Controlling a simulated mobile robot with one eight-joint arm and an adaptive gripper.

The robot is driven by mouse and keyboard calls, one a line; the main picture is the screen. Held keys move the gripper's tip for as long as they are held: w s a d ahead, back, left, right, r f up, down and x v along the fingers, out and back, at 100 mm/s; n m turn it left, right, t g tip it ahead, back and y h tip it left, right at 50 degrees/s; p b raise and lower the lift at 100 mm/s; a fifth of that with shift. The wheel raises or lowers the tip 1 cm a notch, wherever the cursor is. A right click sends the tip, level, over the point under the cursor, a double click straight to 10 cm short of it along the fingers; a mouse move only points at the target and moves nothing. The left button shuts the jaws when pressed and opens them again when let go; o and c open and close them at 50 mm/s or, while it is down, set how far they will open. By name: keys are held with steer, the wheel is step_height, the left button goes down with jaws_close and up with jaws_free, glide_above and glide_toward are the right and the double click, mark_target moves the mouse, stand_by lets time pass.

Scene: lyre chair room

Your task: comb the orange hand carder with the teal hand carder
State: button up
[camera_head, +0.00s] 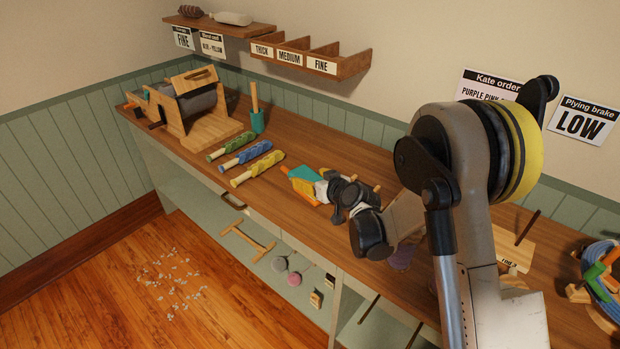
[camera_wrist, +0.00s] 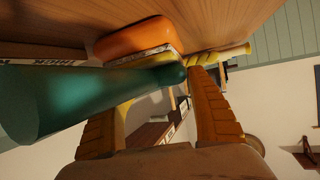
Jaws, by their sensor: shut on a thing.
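The orange hand carder (camera_head: 301,188) lies on the workbench, in front of my gripper (camera_head: 321,191). The teal hand carder (camera_head: 304,172) is close above or against it; whether they touch is hard to tell. In the wrist view a large teal part (camera_wrist: 85,95) runs from the left edge to between the fingers of my gripper (camera_wrist: 168,88), which is shut on it. The orange carder's rounded orange body (camera_wrist: 138,36) shows just beyond, with a pale band along its edge. The teeth of both carders are hidden.
Green, blue and yellow rolls (camera_head: 257,169) lie left of the carders. A teal cup (camera_head: 257,122) and a wooden drum device (camera_head: 190,108) stand farther left. A wall rack (camera_head: 310,59) hangs behind. The bench (camera_head: 300,140) is clear behind the carders.

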steer(key=shift+s+d, duration=2.35)
steer(key=shift+s, duration=0.25)
steer(key=shift+r, duration=0.1)
steer(key=shift+r+p, duration=0.8)
steer(key=shift+r, duration=0.65)
steer(key=d+v, duration=0.1)
steer(key=v, duration=0.6)
steer(key=shift+d+r+p, duration=0.15)
steer(key=shift+p, duration=0.2)
steer(key=shift+w, duration=0.2)
